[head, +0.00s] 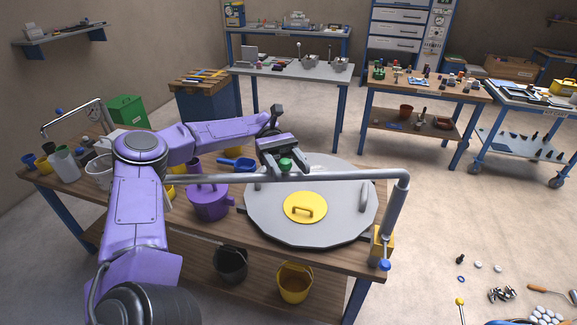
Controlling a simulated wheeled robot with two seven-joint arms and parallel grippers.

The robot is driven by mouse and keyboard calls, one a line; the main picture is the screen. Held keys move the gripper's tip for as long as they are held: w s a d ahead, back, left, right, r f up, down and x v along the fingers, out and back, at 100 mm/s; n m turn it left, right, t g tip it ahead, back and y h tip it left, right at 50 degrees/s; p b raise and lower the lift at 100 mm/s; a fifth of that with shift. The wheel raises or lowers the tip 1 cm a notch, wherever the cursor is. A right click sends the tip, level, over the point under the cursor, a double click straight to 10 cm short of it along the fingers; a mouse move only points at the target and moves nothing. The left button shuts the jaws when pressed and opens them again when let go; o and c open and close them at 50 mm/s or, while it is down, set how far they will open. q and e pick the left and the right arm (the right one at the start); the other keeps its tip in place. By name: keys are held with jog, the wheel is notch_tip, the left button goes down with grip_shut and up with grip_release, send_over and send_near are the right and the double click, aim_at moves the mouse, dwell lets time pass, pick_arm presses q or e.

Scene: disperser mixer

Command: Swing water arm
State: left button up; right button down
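The water arm (335,177) is a grey pipe that runs level across the bench from a bent joint and a thick sleeve at the front right corner. A blue knob (385,265) sits low at its post. My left gripper (285,169) is just behind and above the middle of the pipe, over the back edge of a large grey round lid (335,220). A green knob (286,163) shows between its dark fingers. I cannot tell whether the fingers touch it or are closed on it. My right gripper is not in view.
A yellow plate with a handle (305,208) lies on the lid. A purple pot (209,202), a blue scoop (236,164) and several cups stand left of it. A chrome pipe (75,118) rises at the back left.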

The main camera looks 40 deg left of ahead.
pick_arm(q)
jog(key=s+d+r+b, duration=0.8)
jog(key=s+d+r, duration=0.1)
jog(key=r, duration=0.4)
jog(key=shift+s, duration=0.85)
